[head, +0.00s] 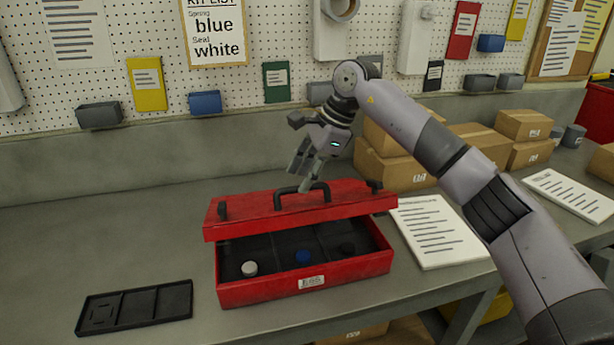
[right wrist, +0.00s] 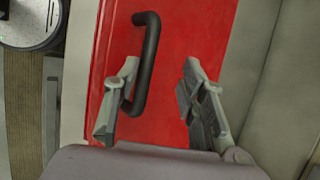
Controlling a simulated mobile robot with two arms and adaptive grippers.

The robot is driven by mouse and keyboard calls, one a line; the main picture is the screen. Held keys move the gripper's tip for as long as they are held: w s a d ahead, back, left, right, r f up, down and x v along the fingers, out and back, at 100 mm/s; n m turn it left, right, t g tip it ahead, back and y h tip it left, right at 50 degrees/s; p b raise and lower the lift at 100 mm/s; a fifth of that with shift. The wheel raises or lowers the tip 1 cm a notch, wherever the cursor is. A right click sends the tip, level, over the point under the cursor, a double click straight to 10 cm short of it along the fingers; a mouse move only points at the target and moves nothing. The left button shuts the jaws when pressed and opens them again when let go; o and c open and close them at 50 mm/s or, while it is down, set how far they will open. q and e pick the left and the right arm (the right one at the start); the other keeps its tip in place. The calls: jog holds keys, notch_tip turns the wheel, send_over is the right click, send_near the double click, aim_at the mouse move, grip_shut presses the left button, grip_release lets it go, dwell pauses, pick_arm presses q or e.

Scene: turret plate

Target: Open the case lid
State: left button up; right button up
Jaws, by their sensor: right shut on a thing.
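The red case (head: 305,290) stands on the bench. Its red lid (head: 350,199) is raised partway above it, leaving a gap at the front. The lid's black handle (head: 301,190) stands up from its middle, and the handle also shows in the right wrist view (right wrist: 147,65). Inside the case are a whitish round part (head: 249,268), a blue one (head: 302,257) and a dark one (head: 347,249). My left gripper is out of view.
A black compartment tray (head: 135,306) lies left of the case. Printed sheets (head: 437,231) lie to its right. Cardboard boxes (head: 398,172) stand behind my right arm. A pegboard with a kit list (head: 213,30) is at the back. The left bench is mostly clear.

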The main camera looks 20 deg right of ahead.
jog(key=shift+w+d+r+p, duration=0.15)
jog(key=shift+w+r+p, duration=0.05)
jog(key=shift+r+p, duration=0.35)
jog(key=w+d+r+p, duration=0.2)
jog(key=d+r+p, duration=0.1)
jog(key=r+p, duration=0.3)
jog(key=w+d+r+p, duration=0.2)
jog(key=d+r+p, duration=0.2)
jog(key=r+p, duration=0.3)
jog(key=shift+d+r, duration=0.15)
jog(key=shift+r, duration=1.65)
